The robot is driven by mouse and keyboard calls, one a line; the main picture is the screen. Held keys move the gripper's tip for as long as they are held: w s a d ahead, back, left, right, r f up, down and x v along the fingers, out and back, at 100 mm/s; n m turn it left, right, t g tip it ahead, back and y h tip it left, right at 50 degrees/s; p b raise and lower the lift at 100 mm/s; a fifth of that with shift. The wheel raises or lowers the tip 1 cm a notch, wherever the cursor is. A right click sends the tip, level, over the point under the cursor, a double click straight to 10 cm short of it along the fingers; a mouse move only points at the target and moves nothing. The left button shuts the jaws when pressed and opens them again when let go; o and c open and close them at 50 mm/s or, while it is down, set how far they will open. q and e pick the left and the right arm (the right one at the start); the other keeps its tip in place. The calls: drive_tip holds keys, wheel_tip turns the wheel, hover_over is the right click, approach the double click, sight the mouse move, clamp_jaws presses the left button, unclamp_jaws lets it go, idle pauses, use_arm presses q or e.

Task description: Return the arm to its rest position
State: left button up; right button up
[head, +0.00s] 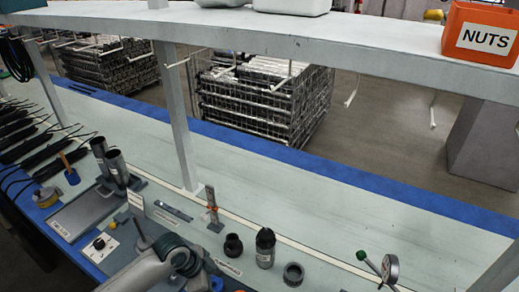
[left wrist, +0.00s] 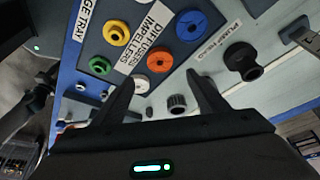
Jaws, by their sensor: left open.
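My left gripper (left wrist: 162,78) shows in the left wrist view with its two dark fingers spread apart and nothing between them. It hangs over a board with coloured impellers, including an orange one (left wrist: 160,58), a blue one (left wrist: 187,25) and a green one (left wrist: 100,66). A black pump head (left wrist: 243,62) stands right of the fingers. In the head view, a grey arm of mine (head: 150,268) reaches over the bench at the bottom; its gripper is not visible there. My right gripper is in neither view.
A shelf (head: 250,35) crosses above the bench, held by a white post (head: 178,115). Dark tubes (head: 118,165) stand at left. The bench middle is clear.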

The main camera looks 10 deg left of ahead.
use_arm(q)
drive_tip(key=s+d+n+t, duration=0.1)
drive_tip(key=s+d+n, duration=0.3)
drive_tip(key=s, duration=0.7)
drive_tip(key=s+a+r+n+y, duration=0.1)
drive_tip(key=s+a+n+y, duration=0.1)
drive_tip(key=s+a+n, duration=0.3)
drive_tip(key=s+a+r+n+y, duration=0.1)
drive_tip(key=s+a+n+y, duration=0.1)
drive_tip(key=s, duration=0.5)
wheel_tip(320, 180, down, 31)
drive_tip(key=s+b, duration=0.1)
drive_tip(key=s, duration=0.1)
drive_tip(key=s+a+f+g+b, duration=0.1)
drive_tip(key=s+a+f+g, duration=0.1)
drive_tip(key=s+f, duration=1.5)
drive_tip(key=shift+a, duration=0.7)
